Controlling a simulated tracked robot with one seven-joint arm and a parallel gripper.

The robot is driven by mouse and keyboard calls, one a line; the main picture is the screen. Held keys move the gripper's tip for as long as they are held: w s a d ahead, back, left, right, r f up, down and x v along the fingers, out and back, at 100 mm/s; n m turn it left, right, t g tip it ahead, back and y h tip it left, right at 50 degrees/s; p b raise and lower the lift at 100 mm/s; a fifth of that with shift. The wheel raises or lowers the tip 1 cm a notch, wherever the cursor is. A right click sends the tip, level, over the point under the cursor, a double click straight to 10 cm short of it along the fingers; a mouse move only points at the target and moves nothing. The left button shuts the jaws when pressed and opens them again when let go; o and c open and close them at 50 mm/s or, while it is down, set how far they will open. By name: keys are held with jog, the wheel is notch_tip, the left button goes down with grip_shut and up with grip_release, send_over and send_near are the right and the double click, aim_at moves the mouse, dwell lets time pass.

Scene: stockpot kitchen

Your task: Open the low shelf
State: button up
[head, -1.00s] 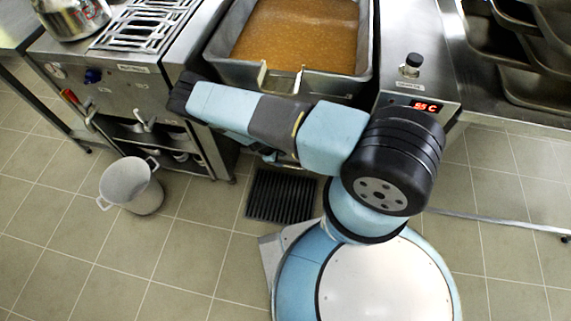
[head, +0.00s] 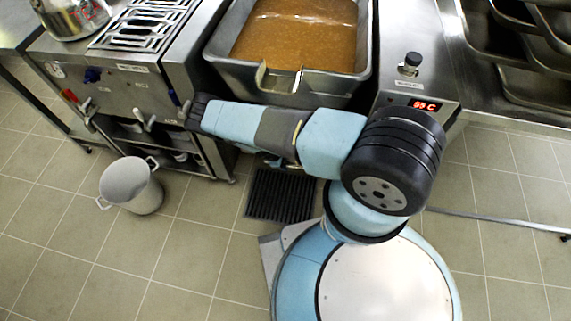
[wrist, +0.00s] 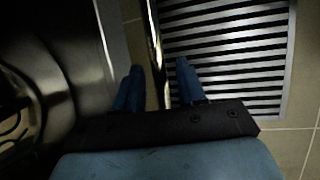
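My gripper (wrist: 160,64) is open, with its two blue fingers apart in the wrist view. A thin shiny metal bar (wrist: 155,45) runs between the fingers, with a gap on each side, touching neither as far as I can see. Whether this bar belongs to the low shelf I cannot tell. To its left is a dark metal surface with a pale edge (wrist: 112,40). In the head view my arm hides most of the gripper and the front below the soup vat (head: 300,35). An open lower shelf (head: 190,150) with dim contents shows under the left cooker unit.
A dark floor grate (head: 283,195) lies below the vat and also shows in the wrist view (wrist: 225,50). A grey two-handled pot (head: 131,187) stands on the floor at left. Tiled floor (head: 195,255) is clear in front.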

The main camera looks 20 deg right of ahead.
grip_shut()
dwell(0.3)
